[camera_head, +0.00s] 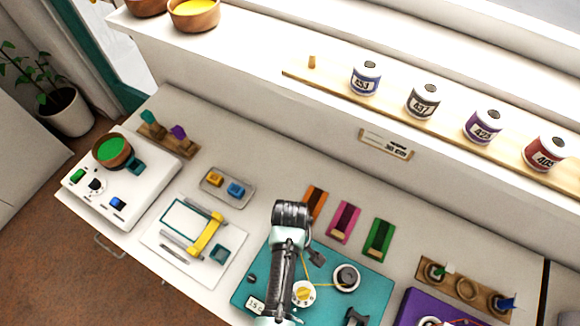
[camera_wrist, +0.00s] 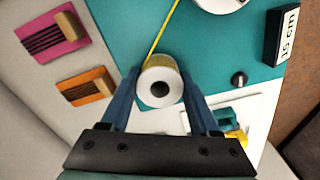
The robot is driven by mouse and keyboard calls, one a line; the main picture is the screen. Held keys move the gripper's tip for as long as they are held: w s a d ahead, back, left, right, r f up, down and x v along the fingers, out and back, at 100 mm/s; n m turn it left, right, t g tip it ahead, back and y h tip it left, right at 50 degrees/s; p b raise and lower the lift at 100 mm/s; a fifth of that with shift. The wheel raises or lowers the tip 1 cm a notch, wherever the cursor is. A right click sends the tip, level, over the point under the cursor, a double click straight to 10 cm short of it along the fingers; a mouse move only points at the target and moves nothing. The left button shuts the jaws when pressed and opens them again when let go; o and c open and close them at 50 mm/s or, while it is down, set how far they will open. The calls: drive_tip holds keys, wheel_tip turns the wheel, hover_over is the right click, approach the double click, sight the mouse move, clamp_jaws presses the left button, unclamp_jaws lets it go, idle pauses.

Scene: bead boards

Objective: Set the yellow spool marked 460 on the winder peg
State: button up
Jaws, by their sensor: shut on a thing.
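The yellow spool (camera_wrist: 160,85), with a white end and a dark centre hole, sits between the blue fingers of my gripper (camera_wrist: 160,76) in the wrist view. The fingers are shut on its sides. A yellow thread runs from it along the teal winder board (camera_wrist: 110,20). The winder peg is hidden, and I cannot tell whether the spool is on it or above it. The number 460 is not visible. In the head view my arm covers the spool, over the left part of the teal board (camera_head: 345,312).
Orange (camera_head: 315,203), pink (camera_head: 343,222) and green (camera_head: 378,240) cards lie behind the board. A white board (camera_head: 170,258) with a yellow handle lies to the left. Several spools, such as the blue 453 one (camera_head: 365,78), stand on the shelf beside a bare wooden peg (camera_head: 312,62).

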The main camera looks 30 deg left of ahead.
drive_tip(key=o, duration=1.5)
drive_tip(key=shift+r, duration=0.15)
wheel_tip(320, 180, up, 7)
drive_tip(key=p, duration=0.7)
